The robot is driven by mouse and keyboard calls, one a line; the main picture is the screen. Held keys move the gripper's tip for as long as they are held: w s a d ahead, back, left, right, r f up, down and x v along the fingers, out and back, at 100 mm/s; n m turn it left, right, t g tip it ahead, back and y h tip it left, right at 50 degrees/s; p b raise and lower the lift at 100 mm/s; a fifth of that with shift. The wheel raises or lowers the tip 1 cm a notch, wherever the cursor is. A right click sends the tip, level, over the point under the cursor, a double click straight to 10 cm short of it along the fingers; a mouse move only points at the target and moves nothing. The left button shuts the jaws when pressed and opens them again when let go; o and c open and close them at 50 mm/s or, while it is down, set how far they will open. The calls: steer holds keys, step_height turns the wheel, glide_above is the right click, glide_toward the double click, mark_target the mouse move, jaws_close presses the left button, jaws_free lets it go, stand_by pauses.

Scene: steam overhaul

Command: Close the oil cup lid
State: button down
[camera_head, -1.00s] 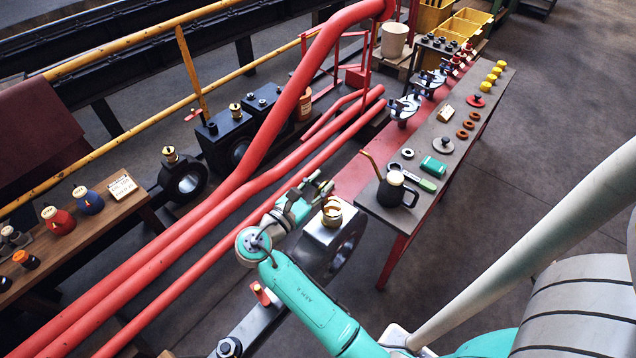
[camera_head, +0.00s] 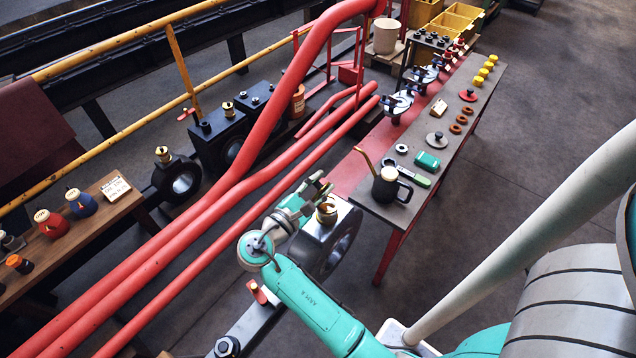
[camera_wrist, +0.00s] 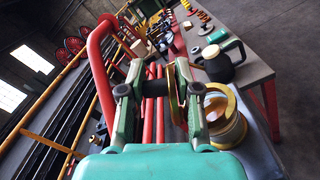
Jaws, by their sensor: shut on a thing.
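The brass oil cup (camera_head: 327,213) stands on top of a dark bearing block with a grey top, and in the wrist view the cup (camera_wrist: 226,117) sits just right of my gripper's right finger. Its lid (camera_wrist: 181,84) appears as a thin brass-brown disc, standing edge-on between my fingers, close to the right one. My gripper (camera_head: 318,186) is beside and slightly above the cup; in the wrist view my gripper (camera_wrist: 158,90) is shut on the lid. A dark cylindrical piece also lies between the fingers. The far side of the lid and its hinge are hidden.
Red pipes (camera_head: 225,190) run close along the left of the cup. A grey-topped bench (camera_head: 415,202) with a black oil can (camera_head: 388,187) stands to the right. A wooden shelf (camera_head: 105,205) with small pots is at far left. Open floor lies right of the bench.

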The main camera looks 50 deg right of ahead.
steer(key=shift+s+f+m, duration=0.15)
steer(key=shift+s+m, duration=0.25)
steer(key=shift+m, duration=0.55)
steer(key=shift+s+f+m, duration=0.15)
steer(key=shift+s+m, duration=0.25)
steer(key=shift+m, duration=0.55)
steer(key=shift+s+f+m, duration=0.15)
steer(key=shift+s+m, duration=0.1)
steer(key=shift+m, duration=0.35)
steer(key=shift+s+f+m, duration=0.2)
steer(key=shift+m, duration=0.4)
steer(key=shift+s+f+m, duration=0.2)
steer(key=shift+m, duration=0.4)
steer(key=c, duration=1)
jaws_free()
steer(key=shift+o, duration=0.2)
